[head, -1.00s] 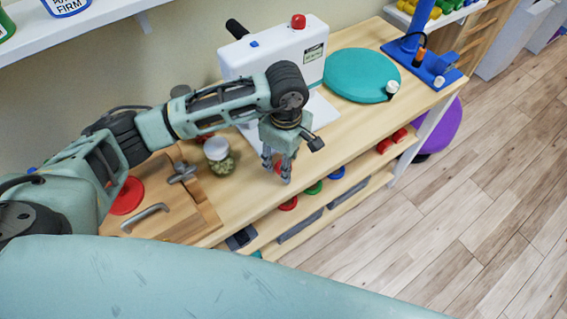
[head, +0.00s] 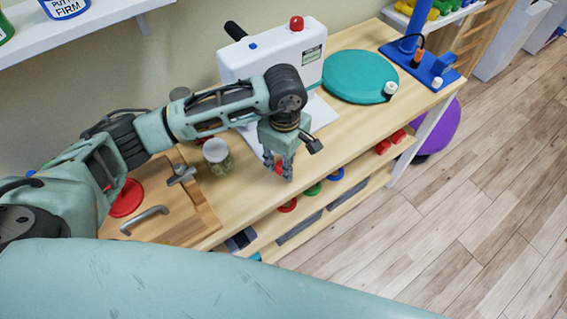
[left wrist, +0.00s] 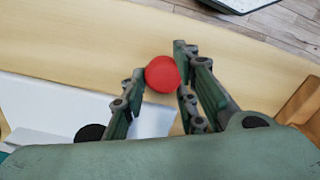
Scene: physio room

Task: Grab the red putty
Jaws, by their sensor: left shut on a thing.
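The red putty (left wrist: 162,74) is a small round red lump on the wooden bench. In the left wrist view it sits between the two fingers of my left gripper (left wrist: 160,90), which is shut on it. In the head view, my left gripper (head: 279,170) points down at the bench top in front of the white machine, and only a sliver of the red putty shows beside the fingers. My right gripper is not in view.
A glass jar (head: 218,156) stands left of the gripper. Behind is a white machine (head: 275,62), with a teal disc (head: 358,75) to its right. A wooden board with a metal handle (head: 146,219) lies left. Coloured rings lie on the lower shelf.

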